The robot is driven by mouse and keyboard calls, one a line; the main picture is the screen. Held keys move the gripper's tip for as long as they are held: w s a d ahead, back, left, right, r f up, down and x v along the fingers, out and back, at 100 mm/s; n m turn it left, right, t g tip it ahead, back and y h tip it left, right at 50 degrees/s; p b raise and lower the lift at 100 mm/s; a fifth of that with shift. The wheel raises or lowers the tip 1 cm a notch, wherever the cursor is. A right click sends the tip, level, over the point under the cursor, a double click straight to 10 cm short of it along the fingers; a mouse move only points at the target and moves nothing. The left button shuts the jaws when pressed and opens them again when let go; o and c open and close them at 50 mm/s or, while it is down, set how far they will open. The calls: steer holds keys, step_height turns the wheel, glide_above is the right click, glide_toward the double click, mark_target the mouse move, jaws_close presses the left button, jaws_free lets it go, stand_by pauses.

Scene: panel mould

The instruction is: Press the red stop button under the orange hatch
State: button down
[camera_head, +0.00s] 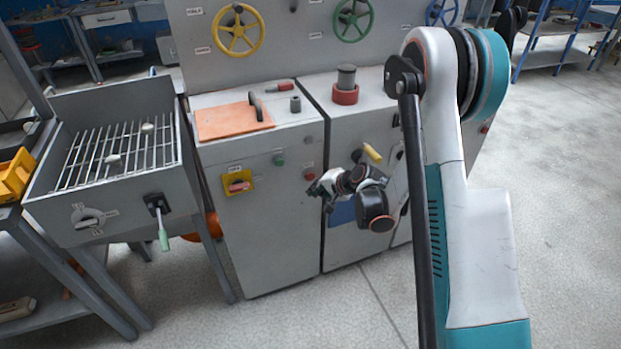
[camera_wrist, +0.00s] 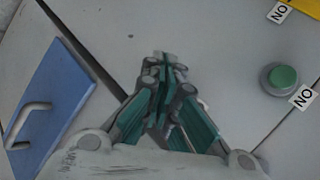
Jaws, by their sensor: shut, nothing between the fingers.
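The orange hatch (camera_head: 225,122) lies flat on top of the left grey cabinet, with a dark handle (camera_head: 256,106) upright at its right side. Whatever is under the hatch is hidden. My gripper (camera_head: 316,190) is in front of the cabinets, below and to the right of the hatch and apart from it. In the wrist view my gripper (camera_wrist: 164,62) is shut and empty, with its fingertips together over the grey panel. The hatch does not show in the wrist view.
A green button (camera_head: 279,160), a red button (camera_head: 309,176) and a red switch on a yellow plate (camera_head: 238,184) are on the cabinet front. A red screwdriver (camera_head: 281,87) and a dark cylinder (camera_head: 296,104) are beside the hatch. A blue panel (camera_wrist: 58,100) is at left in the wrist view.

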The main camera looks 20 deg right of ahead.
steer(key=shift+s+d, duration=0.15)
steer(key=shift+s, duration=0.75)
steer(key=shift+s+d, duration=0.1)
steer(key=shift+s, duration=0.8)
steer(key=shift+r, duration=0.1)
steer(key=s+a+r+n+g+h, duration=0.1)
steer(key=s+r+n, duration=0.1)
steer(key=s+r, duration=0.5)
steer(key=s+a+r+n+h, duration=0.1)
steer(key=s+r+n, duration=0.15)
steer(key=r, duration=0.85)
steer(key=s+r+n+h, duration=0.1)
steer(key=s+r+n, duration=0.1)
steer(key=s, duration=0.8)
steer(key=s+r+n+h, duration=0.1)
steer(key=s+r+n, duration=0.2)
steer(key=s, duration=0.8)
step_height(320, 180, up, 3)
steer(key=shift+s+d+f+h, duration=0.2)
steer(key=shift+s+d+h, duration=0.1)
steer(key=shift+d+h, duration=0.15)
